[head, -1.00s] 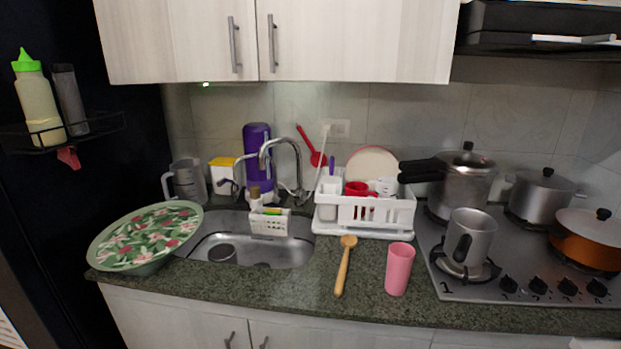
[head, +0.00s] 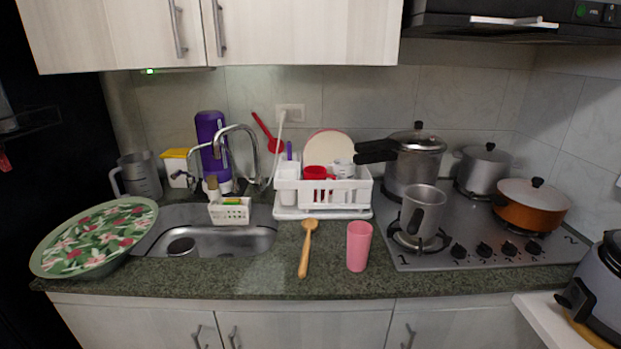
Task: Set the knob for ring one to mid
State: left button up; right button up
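A grey gas stove (head: 440,262) is set in the counter at the right of the head view. Several black knobs stand in a row along its front edge, from the leftmost knob (head: 458,251) to the rightmost knob (head: 533,247). A mark "1" (head: 402,260) is at the stove's front left corner, beside the front left ring (head: 402,240). A metal mug (head: 423,212) stands on that ring. A mark "2" (head: 571,240) is at the front right corner. The knobs are too small to read their settings. Neither of my grippers is in view.
A pressure cooker (head: 415,165), a steel pot (head: 484,170) and an orange pan (head: 535,208) stand on the stove. A pink cup (head: 359,246) and wooden spoon (head: 308,248) are on the counter (head: 270,279) to its left. A rice cooker (head: 600,285) stands at the right edge.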

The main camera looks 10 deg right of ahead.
aim_at(457, 251)
jog(key=z, duration=1.45)
